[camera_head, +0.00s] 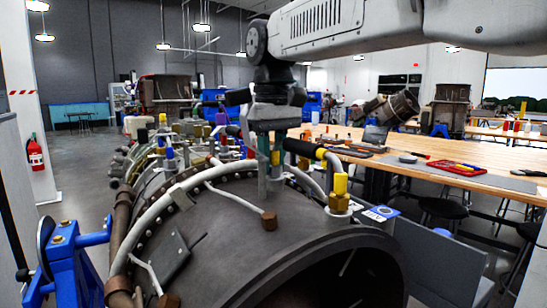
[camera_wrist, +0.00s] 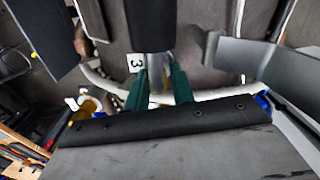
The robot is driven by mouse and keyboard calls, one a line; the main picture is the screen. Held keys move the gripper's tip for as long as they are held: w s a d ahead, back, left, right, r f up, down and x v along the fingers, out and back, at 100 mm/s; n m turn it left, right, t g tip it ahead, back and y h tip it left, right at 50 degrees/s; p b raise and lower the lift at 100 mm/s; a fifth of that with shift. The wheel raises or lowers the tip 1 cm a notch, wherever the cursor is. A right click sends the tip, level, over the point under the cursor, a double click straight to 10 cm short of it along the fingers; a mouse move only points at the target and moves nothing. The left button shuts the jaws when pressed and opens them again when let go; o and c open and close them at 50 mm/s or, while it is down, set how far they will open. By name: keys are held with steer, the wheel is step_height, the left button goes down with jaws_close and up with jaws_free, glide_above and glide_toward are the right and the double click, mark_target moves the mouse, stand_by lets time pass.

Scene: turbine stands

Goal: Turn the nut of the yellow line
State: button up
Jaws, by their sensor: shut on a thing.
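The yellow line has a bright yellow sleeve (camera_head: 341,184) above a brass nut (camera_head: 338,203), upright on the near right rim of the dark casing. A yellow and brass fitting also shows in the wrist view (camera_wrist: 90,105), at the left. My gripper (camera_head: 269,170) is above the casing, left of the yellow sleeve and apart from it. Its green fingers (camera_wrist: 162,80) are shut on a black-handled tool (camera_wrist: 150,22). The tool's far end cannot be made out.
The round casing (camera_head: 230,200) fills the near middle, with pale pipes and another brass nut (camera_head: 269,220). Several coloured lines crowd the back left. A blue stand (camera_head: 75,260) is at the left. A wooden bench (camera_head: 470,175) with tools is at the right.

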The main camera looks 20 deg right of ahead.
mark_target(273, 164)
steer(key=shift+m, duration=0.3)
steer(key=shift+d+m, duration=0.15)
steer(key=shift+m, duration=2.55)
steer(key=o, duration=1)
steer(key=shift+r, duration=3.9)
